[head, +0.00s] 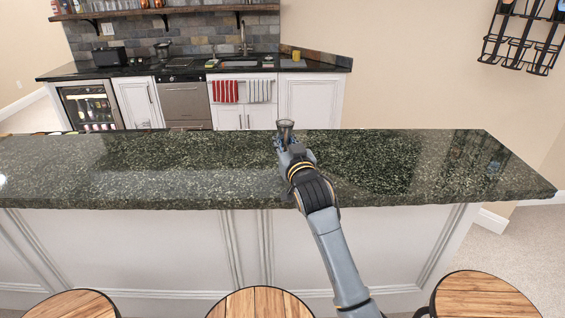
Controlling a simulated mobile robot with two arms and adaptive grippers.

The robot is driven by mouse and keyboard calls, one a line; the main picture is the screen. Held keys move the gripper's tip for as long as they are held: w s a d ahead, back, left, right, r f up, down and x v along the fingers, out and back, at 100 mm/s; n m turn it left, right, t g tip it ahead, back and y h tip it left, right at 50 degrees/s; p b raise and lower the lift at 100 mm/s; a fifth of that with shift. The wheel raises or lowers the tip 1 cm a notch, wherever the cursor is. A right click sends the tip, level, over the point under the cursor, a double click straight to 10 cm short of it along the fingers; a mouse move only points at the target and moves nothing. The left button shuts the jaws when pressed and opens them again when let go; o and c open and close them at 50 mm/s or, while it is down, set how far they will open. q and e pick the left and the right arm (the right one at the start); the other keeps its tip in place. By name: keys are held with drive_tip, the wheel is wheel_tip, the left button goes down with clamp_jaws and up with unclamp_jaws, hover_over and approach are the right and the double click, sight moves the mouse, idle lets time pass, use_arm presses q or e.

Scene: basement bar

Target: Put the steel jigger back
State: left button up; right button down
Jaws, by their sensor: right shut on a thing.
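The steel jigger (286,125) is a small grey metal cup at the tip of my right gripper (283,140). It is roughly upright over the far edge of the dark green granite bar counter (130,165). The right gripper is shut on it, and the fingers and wrist hide its lower part. I cannot tell whether the jigger touches the counter. My left gripper is not in view.
The counter top is otherwise clear. Wooden stools (258,303) stand along its near side. Behind it, a back counter (120,70) holds a sink, a faucet (244,40) and a yellow cup (296,55). A wine rack (522,40) hangs at the upper right.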

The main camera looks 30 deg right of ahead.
drive_tip(key=f, duration=0.4)
drive_tip(key=shift+s+a+f+p, duration=0.1)
drive_tip(key=shift+s+f+p, duration=0.1)
drive_tip(key=shift+p, duration=0.1)
drive_tip(key=shift+f+p, duration=0.3)
drive_tip(key=shift+f, duration=1.75)
drive_tip(key=shift+f, duration=0.1)
drive_tip(key=c, duration=1.2)
unclamp_jaws()
